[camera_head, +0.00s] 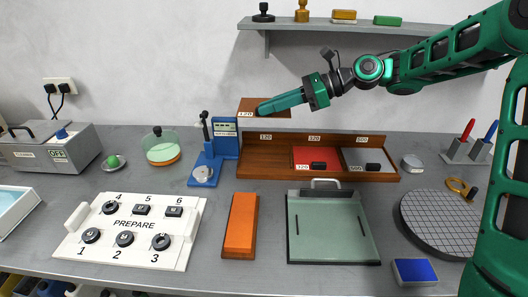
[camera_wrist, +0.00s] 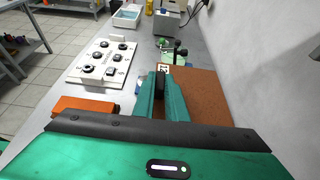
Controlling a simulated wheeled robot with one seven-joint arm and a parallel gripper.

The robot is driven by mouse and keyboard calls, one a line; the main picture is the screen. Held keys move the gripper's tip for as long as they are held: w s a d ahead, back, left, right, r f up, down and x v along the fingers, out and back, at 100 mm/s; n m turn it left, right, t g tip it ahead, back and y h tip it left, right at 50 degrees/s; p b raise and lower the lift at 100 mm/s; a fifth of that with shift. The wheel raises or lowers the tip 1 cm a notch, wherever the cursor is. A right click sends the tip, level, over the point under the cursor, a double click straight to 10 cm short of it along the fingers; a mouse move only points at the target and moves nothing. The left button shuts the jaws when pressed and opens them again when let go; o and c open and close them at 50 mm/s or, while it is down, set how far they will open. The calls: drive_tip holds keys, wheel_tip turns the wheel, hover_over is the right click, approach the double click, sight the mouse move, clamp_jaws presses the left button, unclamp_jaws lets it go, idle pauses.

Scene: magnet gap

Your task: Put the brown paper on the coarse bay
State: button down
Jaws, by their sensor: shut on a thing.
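The brown paper (camera_head: 272,112) is a flat brown sheet with a white 120 tag at its front left corner. My gripper (camera_head: 260,109) is shut on its tagged edge and holds it raised behind and above the wooden rack (camera_head: 258,172). In the wrist view the brown paper (camera_wrist: 200,95) spreads to the right of my gripper's fingers (camera_wrist: 160,85). The left 120 bay (camera_head: 267,154) shows bare brown wood. The middle bay holds a red sheet (camera_head: 308,156); the right bay holds a grey sheet (camera_head: 358,157).
Black blocks sit on the red and grey sheets. A blue stand (camera_head: 222,140) is close left of the rack. A wall shelf (camera_head: 350,28) is above.

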sight(271, 168)
drive_tip(key=shift+w+f, duration=0.15)
drive_tip(key=shift+f, duration=0.1)
wheel_tip(271, 168, down, 18)
drive_tip(key=shift+r, duration=0.25)
idle(0.3)
drive_tip(key=c, duration=1.8)
unclamp_jaws()
drive_tip(key=shift+c, duration=0.2)
drive_tip(key=shift+o, duration=0.2)
drive_tip(key=shift+d+r, duration=0.15)
drive_tip(key=shift+d, duration=0.1)
drive_tip(key=v, duration=1.1)
drive_tip(key=shift+d, duration=0.3)
